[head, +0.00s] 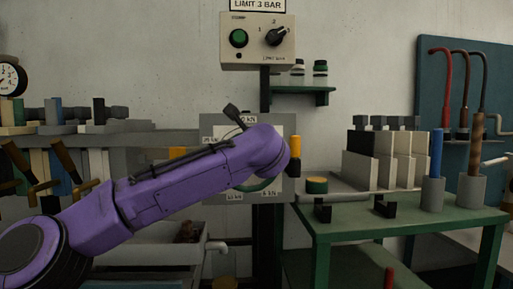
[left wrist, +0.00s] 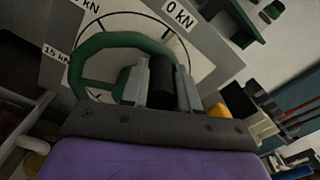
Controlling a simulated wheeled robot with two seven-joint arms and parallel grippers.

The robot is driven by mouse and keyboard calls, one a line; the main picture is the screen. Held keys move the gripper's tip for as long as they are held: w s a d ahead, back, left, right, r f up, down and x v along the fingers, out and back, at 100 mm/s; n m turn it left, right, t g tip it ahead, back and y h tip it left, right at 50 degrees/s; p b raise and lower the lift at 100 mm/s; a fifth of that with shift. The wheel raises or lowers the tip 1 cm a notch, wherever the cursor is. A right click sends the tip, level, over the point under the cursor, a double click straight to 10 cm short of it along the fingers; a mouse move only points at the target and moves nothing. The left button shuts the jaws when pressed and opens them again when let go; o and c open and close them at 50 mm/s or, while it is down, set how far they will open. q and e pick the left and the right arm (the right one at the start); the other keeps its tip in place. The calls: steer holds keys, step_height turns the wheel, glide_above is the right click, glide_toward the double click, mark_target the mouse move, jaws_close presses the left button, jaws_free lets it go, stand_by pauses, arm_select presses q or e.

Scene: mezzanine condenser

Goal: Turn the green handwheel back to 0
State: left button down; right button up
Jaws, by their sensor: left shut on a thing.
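The green handwheel (left wrist: 88,50) sits on a grey panel with a white dial face in the left wrist view. A "0 kN" label (left wrist: 180,14) is at the upper right of the dial, and a "15 kN" label (left wrist: 57,51) is at its left. My left gripper (left wrist: 162,85) is shut on the black handle (left wrist: 163,80) at the wheel's rim. In the head view my purple left arm covers most of the panel (head: 217,128), and only a lower bit of the green wheel (head: 262,186) shows. My right gripper is not in view.
A control box (head: 258,41) with a green button and a black knob is above the panel. A grey shelf (head: 130,138) with tools is at the left.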

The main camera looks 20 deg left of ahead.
arm_select(q)
steer(key=shift+f, duration=0.15)
stand_by(0.3)
steer(key=c, duration=0.8)
jaws_free()
steer(key=shift+a, duration=0.1)
steer(key=shift+c, duration=0.2)
steer(key=v, duration=1)
steer(key=shift+s+b, duration=0.3)
steer(key=shift+s, duration=0.05)
